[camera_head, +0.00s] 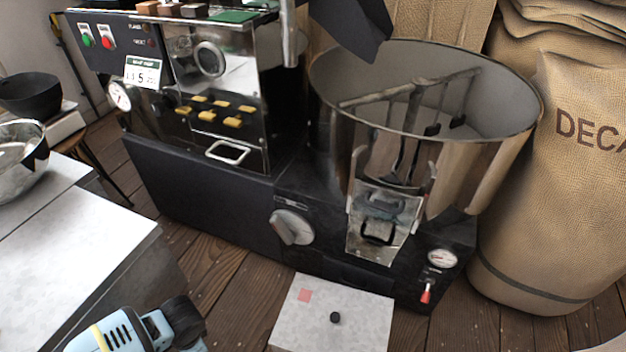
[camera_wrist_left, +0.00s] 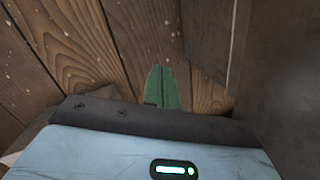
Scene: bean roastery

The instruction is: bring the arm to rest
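My left arm (camera_head: 135,332) comes in at the bottom left of the head view, a pale blue and dark link over the floor beside the table. Its fingertips do not show there. In the left wrist view my left gripper (camera_wrist_left: 163,72) shows as green fingers lying close together, with nothing seen between them, above the wooden floor. My right arm and right gripper are not in view.
The roaster (camera_head: 210,170) and its round cooling drum (camera_head: 440,165) fill the middle. A grey-white table (camera_head: 75,265) is at left, with a metal bowl (camera_head: 22,160). A pale box (camera_head: 335,300) stands in front. Burlap sacks (camera_head: 560,180) are at right.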

